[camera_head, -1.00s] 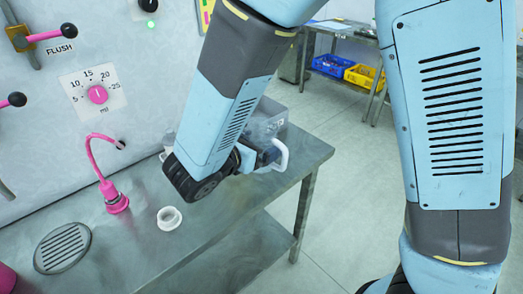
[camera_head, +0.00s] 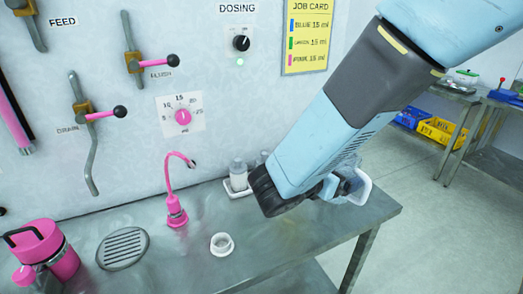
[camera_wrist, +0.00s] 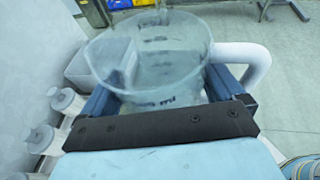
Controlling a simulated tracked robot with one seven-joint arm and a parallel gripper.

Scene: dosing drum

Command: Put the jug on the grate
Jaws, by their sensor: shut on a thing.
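The clear jug (camera_wrist: 150,60) with a white handle (camera_wrist: 250,62) fills the middle of the wrist view. My gripper (camera_wrist: 160,100) is shut on it, with one blue finger on each side of its body. In the head view my gripper (camera_head: 330,188) is over the right part of the steel bench, and the jug's white handle (camera_head: 363,188) shows beside it; my arm hides most of the jug there. The round slotted grate (camera_head: 123,248) is set in the bench at the left, well apart from the jug, with nothing on it.
A pink spout (camera_head: 177,205) rises between grate and jug. A white ring (camera_head: 222,244) lies on the bench. A pink canister (camera_head: 48,250) stands left of the grate. Small bottles (camera_head: 238,178) stand in a white tray by the wall. Levers (camera_head: 105,115) stick out from the panel.

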